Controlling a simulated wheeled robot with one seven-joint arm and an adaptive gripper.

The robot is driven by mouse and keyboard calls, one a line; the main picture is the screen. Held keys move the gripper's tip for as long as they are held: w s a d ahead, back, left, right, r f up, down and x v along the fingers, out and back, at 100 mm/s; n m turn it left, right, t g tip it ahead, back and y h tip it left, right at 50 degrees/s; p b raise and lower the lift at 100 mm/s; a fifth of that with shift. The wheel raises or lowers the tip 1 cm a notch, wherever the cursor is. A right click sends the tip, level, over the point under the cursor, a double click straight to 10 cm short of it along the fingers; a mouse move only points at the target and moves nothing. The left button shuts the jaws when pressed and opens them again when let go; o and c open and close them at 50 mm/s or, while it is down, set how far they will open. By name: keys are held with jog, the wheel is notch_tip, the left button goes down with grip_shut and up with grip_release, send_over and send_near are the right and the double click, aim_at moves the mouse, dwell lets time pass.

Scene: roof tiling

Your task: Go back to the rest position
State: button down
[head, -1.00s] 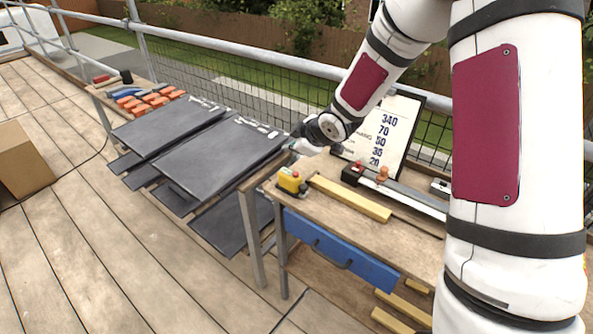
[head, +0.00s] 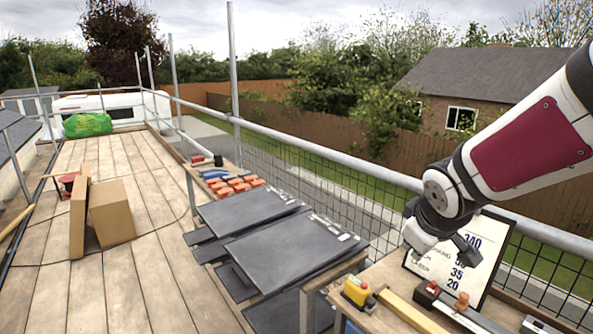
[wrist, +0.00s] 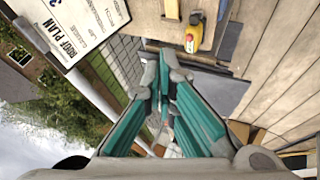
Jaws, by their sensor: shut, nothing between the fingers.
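My gripper (wrist: 164,85) is shut and empty in the wrist view, its teal-lined fingers together. In the head view my arm reaches in from the right edge, and my gripper (head: 437,243) hangs above the workbench (head: 393,277), in front of the white roof plan board (head: 455,262). It overlaps the board in the picture; I cannot tell the exact gap. The board also shows in the wrist view (wrist: 82,22) at the upper left.
Dark slates (head: 290,253) lie stacked left of the workbench, with orange blocks (head: 235,185) behind them. A yellow tool (head: 357,292) sits on the bench; it shows in the wrist view (wrist: 194,33). A guardrail (head: 330,165) runs behind. Cardboard boxes (head: 112,213) stand on the planks at left.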

jog(key=s+a+r+m+g, duration=0.1)
jog(key=s+a+r+m, duration=0.1)
jog(key=s, duration=1.1)
jog(key=s+a+r+m+g+y+p, duration=0.1)
jog(key=s+r+m, duration=0.2)
jog(key=s, duration=1)
jog(key=shift+a+m+g+y, duration=0.3)
jog(key=shift+a+m+g, duration=0.1)
jog(key=shift+m, duration=0.4)
jog(key=shift+s+r, duration=0.1)
